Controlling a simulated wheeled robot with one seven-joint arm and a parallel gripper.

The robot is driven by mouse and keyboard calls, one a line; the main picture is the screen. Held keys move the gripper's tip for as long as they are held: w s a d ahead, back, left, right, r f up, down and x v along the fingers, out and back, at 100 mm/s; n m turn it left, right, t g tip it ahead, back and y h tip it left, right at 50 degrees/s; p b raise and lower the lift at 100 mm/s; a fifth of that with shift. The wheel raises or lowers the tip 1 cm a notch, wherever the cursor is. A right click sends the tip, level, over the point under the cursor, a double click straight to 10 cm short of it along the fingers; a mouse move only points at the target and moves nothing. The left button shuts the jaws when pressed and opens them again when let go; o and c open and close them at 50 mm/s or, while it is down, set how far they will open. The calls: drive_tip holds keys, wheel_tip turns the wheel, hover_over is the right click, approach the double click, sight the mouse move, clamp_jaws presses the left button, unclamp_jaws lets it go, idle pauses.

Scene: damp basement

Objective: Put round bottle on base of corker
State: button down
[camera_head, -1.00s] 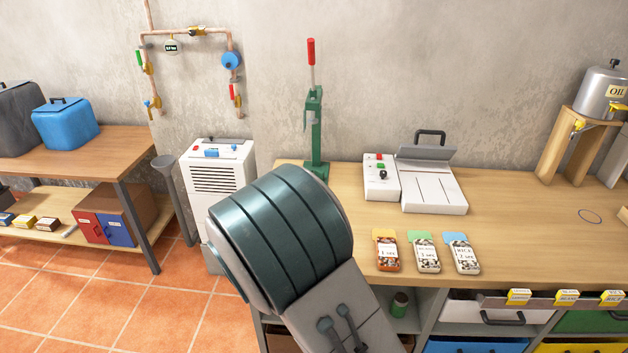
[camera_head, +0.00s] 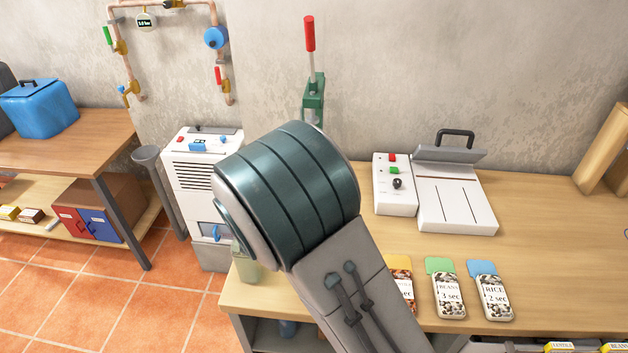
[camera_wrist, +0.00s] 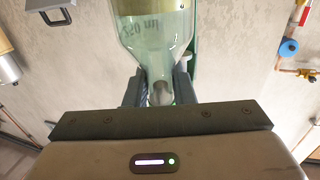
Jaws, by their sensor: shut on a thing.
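A pale green glass part (camera_head: 246,266), seemingly the bottle's lower body, shows beside my arm at the bench's left end in the head view. My arm hides the rest of the bottle and my gripper there. The green corker (camera_head: 314,100) with a red handle stands at the back of the bench, by the wall. My arm hides its base. A green strip of it (camera_wrist: 194,50) shows behind the bottle in the wrist view.
A white sealing machine (camera_head: 456,195) stands on the wooden bench (camera_head: 560,230) right of the corker. Several labelled packets (camera_head: 449,295) lie near the front edge. A white dehumidifier (camera_head: 202,170) stands left of the bench. Copper pipes (camera_head: 130,60) run on the wall.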

drive_tip(key=w+f, duration=0.3)
drive_tip(key=w, duration=1.5)
drive_tip(key=shift+w+d, duration=0.15)
drive_tip(key=shift+d, duration=0.2)
drive_tip(key=shift+f, duration=0.2)
drive_tip(key=shift+f, duration=0.15)
drive_tip(key=c, duration=1.2)
unclamp_jaws()
drive_tip(key=shift+c, duration=0.2)
